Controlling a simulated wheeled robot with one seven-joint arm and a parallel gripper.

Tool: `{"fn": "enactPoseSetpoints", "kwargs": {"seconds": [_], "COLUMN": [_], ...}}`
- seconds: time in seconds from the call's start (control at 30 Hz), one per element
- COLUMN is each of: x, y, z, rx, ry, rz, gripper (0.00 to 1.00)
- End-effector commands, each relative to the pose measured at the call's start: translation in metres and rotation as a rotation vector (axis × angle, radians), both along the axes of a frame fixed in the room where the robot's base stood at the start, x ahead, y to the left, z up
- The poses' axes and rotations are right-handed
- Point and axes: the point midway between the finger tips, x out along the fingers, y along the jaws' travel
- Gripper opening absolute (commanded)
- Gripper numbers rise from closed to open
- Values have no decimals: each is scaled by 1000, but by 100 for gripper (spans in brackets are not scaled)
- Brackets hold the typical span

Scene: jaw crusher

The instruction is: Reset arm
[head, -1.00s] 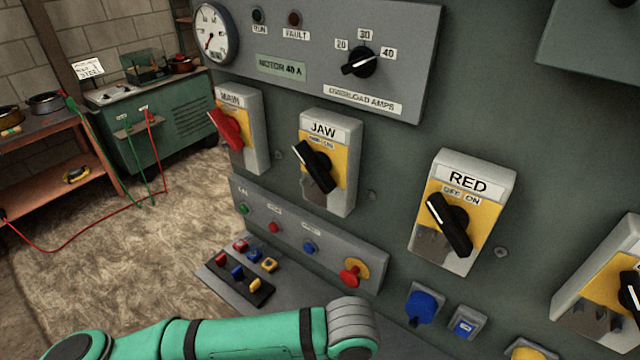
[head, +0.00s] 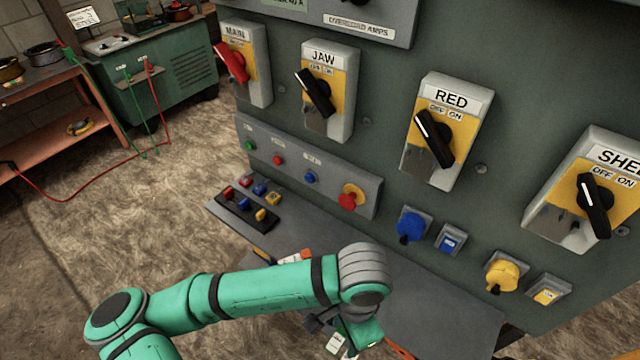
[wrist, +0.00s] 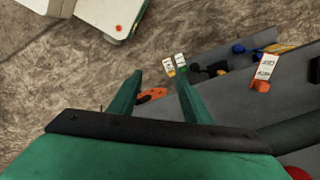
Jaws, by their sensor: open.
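My green arm crosses the lower part of the head view, with my gripper (head: 345,338) low and partly hidden below its grey wrist joint. In the wrist view my gripper (wrist: 159,78) shows two green fingers spread apart with nothing held between them. Past the fingers, an orange item (wrist: 151,95) and small white tags (wrist: 175,66) appear; whether the fingers touch anything is not clear, but they look apart.
The panel carries a MAIN switch (head: 232,62), JAW switch (head: 316,93), RED switch (head: 436,138) and a further switch (head: 594,205). A grey shelf (head: 440,310) juts out below, holding a black button block (head: 247,210). A workbench (head: 60,115) and green cabinet (head: 165,75) stand left over open floor.

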Motion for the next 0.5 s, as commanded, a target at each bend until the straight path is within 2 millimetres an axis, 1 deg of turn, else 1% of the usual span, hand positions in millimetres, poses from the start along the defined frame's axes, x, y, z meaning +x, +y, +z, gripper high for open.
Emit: {"fn": "enactPoseSetpoints", "kwargs": {"seconds": [0.03,0.17,0.27,0.3,0.37,0.4,0.47,0.5], "x": [1,7,12,14,18,20,24,27], "y": [-14,-54,-93,-111,-140,-159,-184,-200], "z": [1,6,16,22,33,43,58,69], "rx": [-43,-170,-300,-364,-469,-540,-645,-713], "ry": [-7,-35,-62,-74,-93,-106,-125,-139], "rz": [-4,-8,-7,-5,2,8,20,31], "gripper": [44,44,44,44,44,44,44,44]}}
